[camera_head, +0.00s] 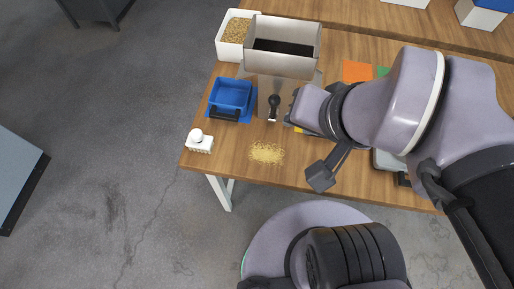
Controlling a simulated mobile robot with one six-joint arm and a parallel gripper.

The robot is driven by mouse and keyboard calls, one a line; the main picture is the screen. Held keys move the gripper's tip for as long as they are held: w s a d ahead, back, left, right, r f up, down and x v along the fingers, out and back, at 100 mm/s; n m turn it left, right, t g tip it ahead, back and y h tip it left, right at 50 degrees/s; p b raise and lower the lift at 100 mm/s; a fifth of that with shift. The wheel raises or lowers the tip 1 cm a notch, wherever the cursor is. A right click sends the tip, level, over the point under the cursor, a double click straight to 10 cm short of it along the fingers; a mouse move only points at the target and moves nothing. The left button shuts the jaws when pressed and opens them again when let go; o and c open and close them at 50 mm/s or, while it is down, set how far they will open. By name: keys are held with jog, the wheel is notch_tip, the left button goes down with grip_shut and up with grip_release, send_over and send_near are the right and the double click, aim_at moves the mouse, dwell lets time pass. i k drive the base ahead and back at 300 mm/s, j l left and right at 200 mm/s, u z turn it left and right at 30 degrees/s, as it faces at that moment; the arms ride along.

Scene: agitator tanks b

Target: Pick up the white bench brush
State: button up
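The white bench brush (200,142) stands at the left front corner of the wooden table, with a round knob on top and its bristles down. My gripper (292,106) is at the end of the arm reaching in from the right. It is over the table, to the right of and farther back than the brush, and clearly apart from it. The wrist mostly hides the fingers, so their opening cannot be made out. Nothing touches the brush.
A pile of yellowish grains (267,153) lies right of the brush. A blue bin (231,95) sits behind the brush. A metal hopper (281,65) and a white grain tub (231,50) stand farther back.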

aim_at(197, 141)
jog(key=j, duration=1.95)
